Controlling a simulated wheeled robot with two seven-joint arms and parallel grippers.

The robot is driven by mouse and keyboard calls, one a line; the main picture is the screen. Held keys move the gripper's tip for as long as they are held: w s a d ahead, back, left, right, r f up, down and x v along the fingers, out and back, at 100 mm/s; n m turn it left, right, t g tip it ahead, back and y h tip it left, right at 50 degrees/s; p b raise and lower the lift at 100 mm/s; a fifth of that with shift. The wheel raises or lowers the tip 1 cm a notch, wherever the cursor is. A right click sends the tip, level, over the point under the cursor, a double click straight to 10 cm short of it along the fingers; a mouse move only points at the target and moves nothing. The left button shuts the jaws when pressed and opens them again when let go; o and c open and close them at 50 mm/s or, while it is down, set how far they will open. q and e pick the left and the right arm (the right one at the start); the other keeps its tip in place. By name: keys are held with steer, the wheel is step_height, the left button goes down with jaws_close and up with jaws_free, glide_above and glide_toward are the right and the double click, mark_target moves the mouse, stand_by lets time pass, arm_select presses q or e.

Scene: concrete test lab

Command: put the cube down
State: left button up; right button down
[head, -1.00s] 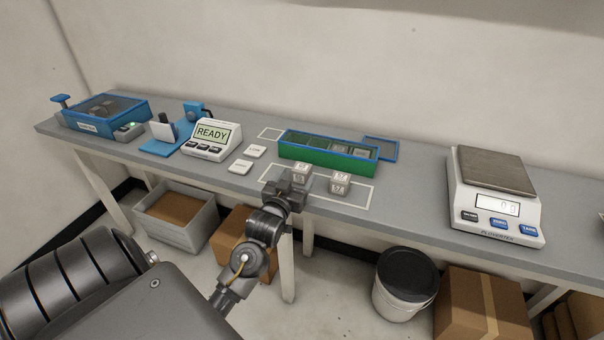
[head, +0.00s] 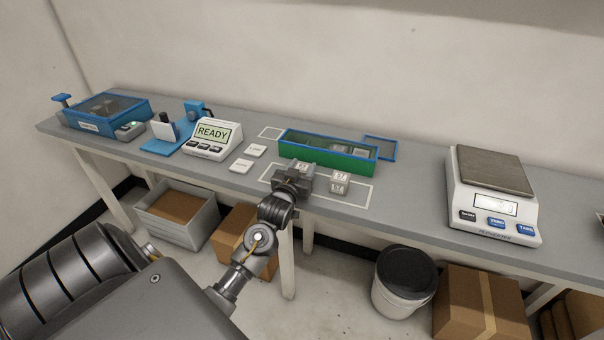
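My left gripper (head: 293,181) is over the bench, inside the white outlined rectangle (head: 362,203), just in front of the green bin. It appears shut on a small grey cube (head: 303,167). Only the cube's upper part shows; the gripper hides the rest, and I cannot tell whether its underside touches the bench. To its right are two more grey cubes with white labels, one (head: 340,176) seen above or behind the other (head: 338,188). My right gripper is not in view.
The green bin with a blue rim (head: 325,158) stands close behind the cubes. Two white label cards (head: 241,166) lie left. A READY display (head: 211,135) stands further left, a scale (head: 493,195) at the right. The bench between cubes and scale is clear.

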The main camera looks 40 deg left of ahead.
arm_select(q)
steer(key=c, duration=0.7)
steer(key=shift+r, duration=0.1)
steer(key=shift+r, duration=0.55)
steer(key=s+d+r, duration=0.8)
steer(key=s+r, duration=0.3)
steer(key=r, duration=0.1)
steer(key=d+f+m+h, duration=0.2)
steer(key=d+f+h, duration=0.1)
steer(key=d, duration=0.4)
steer(key=d+f+m+t+h, duration=0.1)
steer(key=d+f+h, duration=0.1)
steer(key=d, duration=0.6)
steer(key=shift+s+d+f+m+h, duration=0.15)
steer(key=shift+s+f+m+h, duration=0.05)
steer(key=shift+f+m+h, duration=0.25)
